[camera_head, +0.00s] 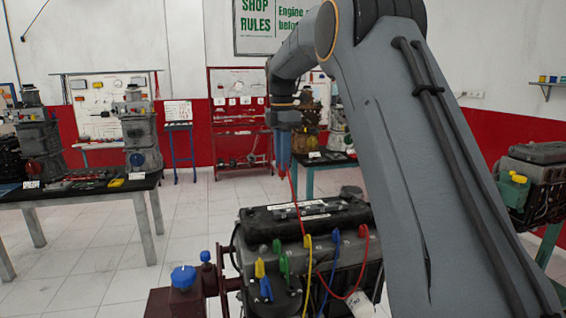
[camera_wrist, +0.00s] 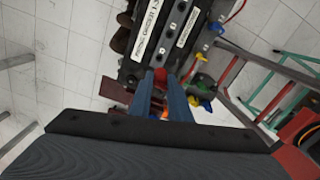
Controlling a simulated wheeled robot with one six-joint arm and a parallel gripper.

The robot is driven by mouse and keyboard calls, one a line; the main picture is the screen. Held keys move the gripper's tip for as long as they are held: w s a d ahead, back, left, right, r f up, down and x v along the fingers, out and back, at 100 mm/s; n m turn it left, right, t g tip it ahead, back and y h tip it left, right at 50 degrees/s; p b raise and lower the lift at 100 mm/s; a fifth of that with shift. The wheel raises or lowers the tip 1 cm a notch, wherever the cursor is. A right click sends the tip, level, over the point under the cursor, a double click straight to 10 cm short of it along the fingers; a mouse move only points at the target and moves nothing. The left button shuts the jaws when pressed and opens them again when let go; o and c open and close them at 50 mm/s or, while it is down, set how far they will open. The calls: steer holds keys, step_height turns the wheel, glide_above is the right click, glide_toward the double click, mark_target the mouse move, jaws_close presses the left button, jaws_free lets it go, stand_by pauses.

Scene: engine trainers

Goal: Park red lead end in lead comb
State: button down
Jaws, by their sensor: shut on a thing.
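My gripper (camera_head: 283,160) is raised above the engine (camera_head: 275,232), pointing down. In the wrist view its fingers (camera_wrist: 159,88) are shut on the red lead end (camera_wrist: 160,74). A thin red lead (camera_head: 295,195) hangs from the gripper to the engine's front edge. A red plug (camera_head: 363,231) sits at the right of the engine top, and a red cable loops below it; I cannot tell if it is the same lead. Yellow (camera_head: 308,242), blue (camera_head: 335,236) and green (camera_head: 283,264) plugs stand along the front. I cannot clearly make out the lead comb.
A red stand with a blue knob (camera_head: 184,277) is left of the engine. A black-topped bench (camera_head: 75,192) with engine parts stands at the left. Another engine (camera_head: 535,185) is at the right. My arm covers much of the right side. Tiled floor is open at the left.

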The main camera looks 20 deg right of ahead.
mark_target(282, 176)
steer(key=shift+w, duration=0.1)
stand_by(0.3)
steer(key=shift+f+b, duration=0.8)
steer(key=shift+f, duration=1.4)
steer(key=shift+f, duration=0.25)
steer(key=shift+f+b, duration=0.75)
steer(key=shift+f, duration=1.75)
steer(key=shift+f+p, duration=0.4)
steer(key=shift+f, duration=0.5)
stand_by(0.3)
steer(key=c, duration=1.6)
jaws_free()
steer(key=shift+o, duration=0.2)
steer(key=shift+r, duration=0.1)
